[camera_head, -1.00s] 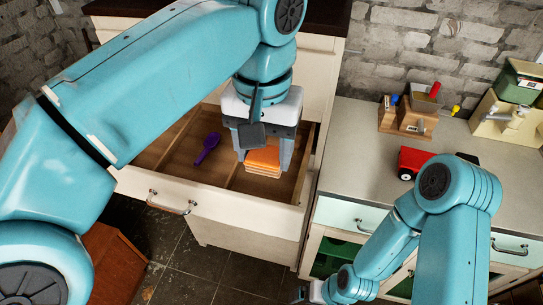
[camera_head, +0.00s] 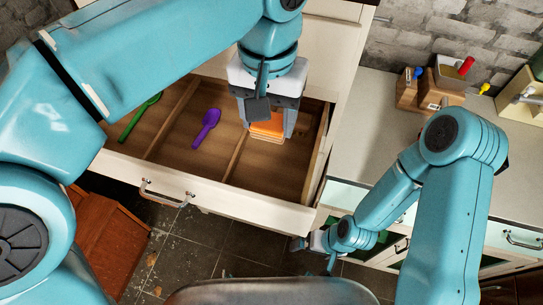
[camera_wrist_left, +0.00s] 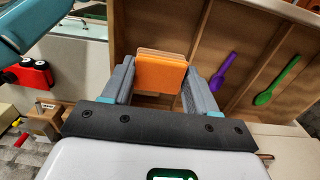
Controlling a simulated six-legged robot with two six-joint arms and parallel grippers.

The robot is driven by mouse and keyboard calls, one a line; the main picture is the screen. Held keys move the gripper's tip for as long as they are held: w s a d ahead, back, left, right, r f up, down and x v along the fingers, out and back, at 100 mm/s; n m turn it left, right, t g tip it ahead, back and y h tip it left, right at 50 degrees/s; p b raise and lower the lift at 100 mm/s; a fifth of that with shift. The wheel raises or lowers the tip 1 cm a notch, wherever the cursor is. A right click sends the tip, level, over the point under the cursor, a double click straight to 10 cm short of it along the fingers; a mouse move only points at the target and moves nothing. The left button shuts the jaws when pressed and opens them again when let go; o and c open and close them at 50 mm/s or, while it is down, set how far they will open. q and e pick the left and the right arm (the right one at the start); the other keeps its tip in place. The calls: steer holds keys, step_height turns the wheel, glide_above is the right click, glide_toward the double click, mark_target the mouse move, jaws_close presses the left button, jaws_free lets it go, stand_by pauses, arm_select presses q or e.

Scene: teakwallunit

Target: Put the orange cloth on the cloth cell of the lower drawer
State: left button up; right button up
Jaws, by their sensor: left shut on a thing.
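The orange cloth (camera_head: 268,126) is a folded square pad held between the fingers of my left gripper (camera_head: 266,122). In the left wrist view the cloth (camera_wrist_left: 161,73) sits between both grey fingers of the gripper (camera_wrist_left: 160,82). The gripper is shut on it, over the right-hand compartment of the open lower drawer (camera_head: 272,180). I cannot tell whether the cloth touches the drawer floor. A purple spoon (camera_head: 207,128) lies in the middle compartment and a green spoon (camera_head: 139,118) in the left one. My right gripper (camera_head: 310,243) is low, in front of the cabinet; its fingers are too small to judge.
Wooden dividers (camera_head: 236,157) split the drawer. A grey counter (camera_head: 370,125) stands to the right with a wooden block holder (camera_head: 415,92) on it. A reddish-brown box (camera_head: 108,245) is on the dark tile floor at lower left.

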mark_target(269, 130)
arm_select(q)
step_height(269, 130, down, 11)
steer(key=shift+w+a+r, duration=0.1)
steer(key=shift+w, duration=0.05)
steer(key=shift+s+d+f, duration=0.2)
steer(key=shift+s+f, duration=0.05)
steer(key=shift+f, duration=0.05)
steer(key=f, duration=0.2)
steer(key=w+f, duration=0.1)
steer(key=f, duration=0.1)
steer(key=shift+a+f, duration=0.15)
steer(key=shift+f, duration=0.1)
steer(key=shift+s+r, duration=0.1)
steer(key=shift+s, duration=0.3)
steer(key=shift+w+f, duration=0.15)
steer(key=shift+f, duration=0.1)
steer(key=o, duration=1.3)
steer(key=shift+w, duration=0.1)
steer(key=shift+o, duration=0.2)
steer(key=shift+s+r, duration=0.1)
steer(key=shift+s, duration=0.1)
steer(key=shift+w+r, duration=0.2)
steer(key=shift+r, duration=0.15)
step_height(269, 130, up, 11)
steer(key=shift+s+r, duration=0.15)
steer(key=shift+r, duration=0.15)
steer(key=shift+f, duration=0.1)
